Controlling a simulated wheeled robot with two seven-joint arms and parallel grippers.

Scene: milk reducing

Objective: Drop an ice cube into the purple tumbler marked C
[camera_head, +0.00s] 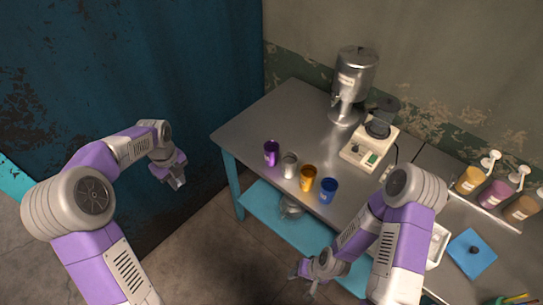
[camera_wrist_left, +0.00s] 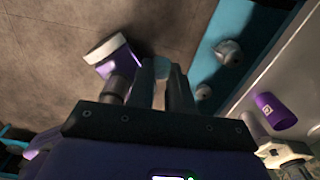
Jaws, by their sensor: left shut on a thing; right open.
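The purple tumbler (camera_head: 271,152) stands upright at the left of the metal table's front edge. It also shows at the right of the left wrist view (camera_wrist_left: 272,112), with a small pale label whose letter is too small to read. My left gripper (camera_head: 178,183) is left of the table, over the floor and apart from the tumbler. In the left wrist view its fingers are shut on a small pale bluish piece (camera_wrist_left: 162,68), which looks like an ice cube. My right gripper (camera_head: 312,277) is open, low in front of the table.
A silver tumbler (camera_head: 289,165), an orange tumbler (camera_head: 307,178) and a blue tumbler (camera_head: 328,190) stand right of the purple one. Behind are a metal dispenser (camera_head: 354,80) and a beige appliance (camera_head: 368,148). The tabletop (camera_head: 275,110) behind the purple tumbler is clear.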

